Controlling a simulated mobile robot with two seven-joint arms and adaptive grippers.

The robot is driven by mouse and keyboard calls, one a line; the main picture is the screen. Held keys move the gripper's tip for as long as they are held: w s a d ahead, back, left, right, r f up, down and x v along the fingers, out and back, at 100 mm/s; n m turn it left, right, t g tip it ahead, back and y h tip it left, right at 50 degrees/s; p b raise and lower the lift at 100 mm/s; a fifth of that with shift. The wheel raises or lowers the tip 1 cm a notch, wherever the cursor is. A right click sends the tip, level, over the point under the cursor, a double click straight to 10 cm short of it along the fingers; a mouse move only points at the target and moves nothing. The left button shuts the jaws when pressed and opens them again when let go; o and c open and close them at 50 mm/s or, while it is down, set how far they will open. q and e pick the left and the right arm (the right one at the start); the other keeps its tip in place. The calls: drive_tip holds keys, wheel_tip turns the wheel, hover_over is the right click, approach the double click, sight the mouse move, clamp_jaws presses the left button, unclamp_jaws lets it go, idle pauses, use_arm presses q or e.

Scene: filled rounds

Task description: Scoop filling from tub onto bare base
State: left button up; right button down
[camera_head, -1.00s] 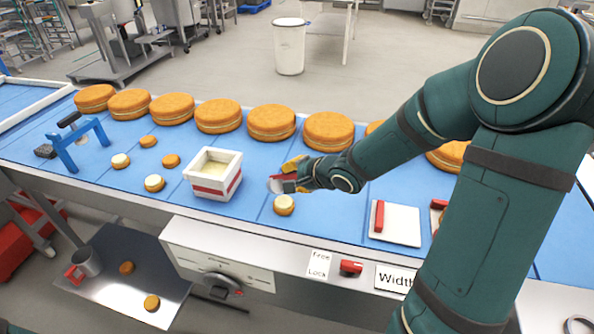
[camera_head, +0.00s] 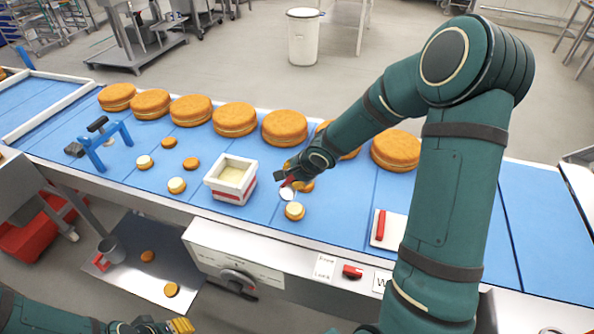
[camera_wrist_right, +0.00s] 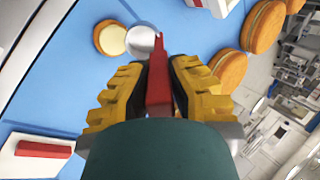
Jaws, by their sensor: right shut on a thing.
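My right gripper (camera_head: 290,182) is shut on the red handle of a scoop with a round metal disc (camera_head: 287,194). In the right wrist view the red handle (camera_wrist_right: 158,85) is between the yellow fingers, and the disc (camera_wrist_right: 141,40) appears right beside a cream-topped base (camera_wrist_right: 111,38). That base (camera_head: 294,211) lies on the blue belt, right of the white tub (camera_head: 222,191), which holds pale filling (camera_head: 232,174). Other cream-topped bases (camera_head: 177,185) and (camera_head: 144,162) lie left of the tub, near bare bases (camera_head: 190,163) and (camera_head: 168,142). My left gripper (camera_head: 155,326) is at the bottom edge, partly cut off.
Large orange rounds (camera_head: 234,118) line the belt's far side. A blue stand (camera_head: 104,145) is at the left. A white board with a red handle (camera_head: 381,225) lies at the right. A metal tray (camera_head: 150,275) below the belt holds a cup and two rounds.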

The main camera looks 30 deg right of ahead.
drive_tip(key=shift+w+g, duration=0.5)
drive_tip(key=shift+w, duration=0.3)
drive_tip(key=shift+w+a+r+g+b, duration=0.15)
drive_tip(key=shift+g+b, duration=0.15)
drive_tip(key=shift+g, duration=0.2)
drive_tip(key=shift+w+a+r+g+h+p, duration=0.15)
drive_tip(key=shift+w+r+g+h+p, duration=0.15)
drive_tip(key=shift+w+r+g+p, duration=0.35)
drive_tip(key=shift+w+g, duration=0.3)
drive_tip(key=shift+g, duration=0.05)
drive_tip(key=shift+w+a+r+g+h, duration=0.1)
drive_tip(key=shift+w+r+g+h, duration=0.2)
drive_tip(key=shift+w+r+g, duration=0.5)
drive_tip(key=shift+s+f, duration=0.15)
drive_tip(key=shift+f, duration=0.1)
